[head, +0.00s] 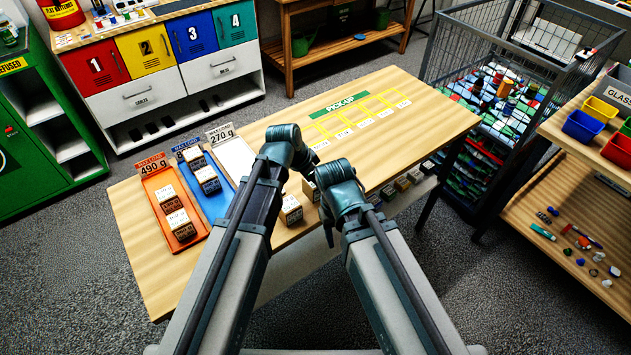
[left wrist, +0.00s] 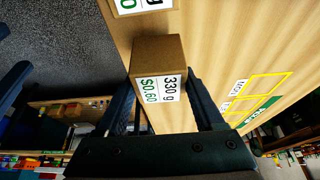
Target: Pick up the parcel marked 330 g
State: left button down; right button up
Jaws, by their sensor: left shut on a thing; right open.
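The parcel marked 330 g (left wrist: 158,58) is a small brown box with a white label that also reads $0.60. In the left wrist view it sits between the two fingers of my left gripper (left wrist: 163,103), which is shut on it. Whether it touches the table I cannot tell. In the head view my left gripper's fingers are mostly hidden by my arms. My right gripper (head: 328,236) is open and empty, pointing down near the table's front edge, right of another brown parcel (head: 291,210).
The wooden table (head: 440,118) holds an orange tray (head: 160,187), a blue tray (head: 214,204) and a white tray (head: 236,158) at left, with load signs. Parcels stand on the orange and blue trays. A PICK-UP area (head: 338,106) with yellow outlines looks empty. A wire cage (head: 470,60) stands right.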

pick_arm(q)
notch_tip(320, 180, up, 7)
jog(key=p, duration=0.6)
